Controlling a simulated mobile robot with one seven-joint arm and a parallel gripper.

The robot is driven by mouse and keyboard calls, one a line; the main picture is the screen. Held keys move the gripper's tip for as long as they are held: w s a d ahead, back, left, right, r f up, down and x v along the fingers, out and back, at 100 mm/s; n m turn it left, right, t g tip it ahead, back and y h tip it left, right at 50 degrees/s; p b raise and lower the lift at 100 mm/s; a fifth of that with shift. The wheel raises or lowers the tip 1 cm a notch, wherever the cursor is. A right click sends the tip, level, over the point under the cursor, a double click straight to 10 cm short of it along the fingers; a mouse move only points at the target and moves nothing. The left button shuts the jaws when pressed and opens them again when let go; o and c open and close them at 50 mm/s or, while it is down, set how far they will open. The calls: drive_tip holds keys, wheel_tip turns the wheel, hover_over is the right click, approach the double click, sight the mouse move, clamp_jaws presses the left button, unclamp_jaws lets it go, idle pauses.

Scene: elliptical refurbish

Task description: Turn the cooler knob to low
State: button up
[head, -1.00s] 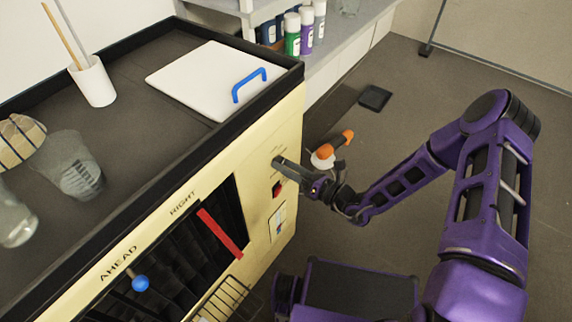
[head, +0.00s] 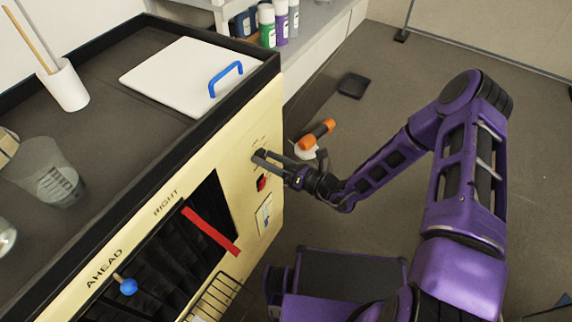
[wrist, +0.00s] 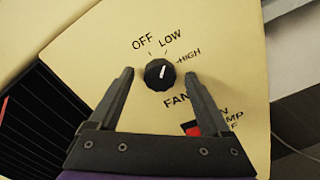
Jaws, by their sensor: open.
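The knob (wrist: 160,73) is round and black, with a white mark, on a cream panel (wrist: 225,75). The labels OFF, LOW and HIGH stand around its upper side, and FAN is printed below it. The white mark points up and slightly right, roughly toward LOW. My gripper (wrist: 159,76) is open, with one finger on each side of the knob and a visible gap on both sides in the wrist view. In the head view my gripper (head: 260,157) is at the right end of the panel, and its fingers hide the knob.
A red switch (wrist: 191,128) sits below the knob, close to the right finger. A red bar (head: 211,231) and a blue ball-tipped lever (head: 128,287) are further left on the cabinet front. An orange and white tool (head: 316,137) lies beyond my gripper. Floor on the right is open.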

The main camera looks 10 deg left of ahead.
drive_tip(key=shift+d, duration=0.15)
drive_tip(key=v, duration=1.7)
drive_tip(key=shift+s+d+f, duration=0.1)
drive_tip(key=shift+s, duration=0.05)
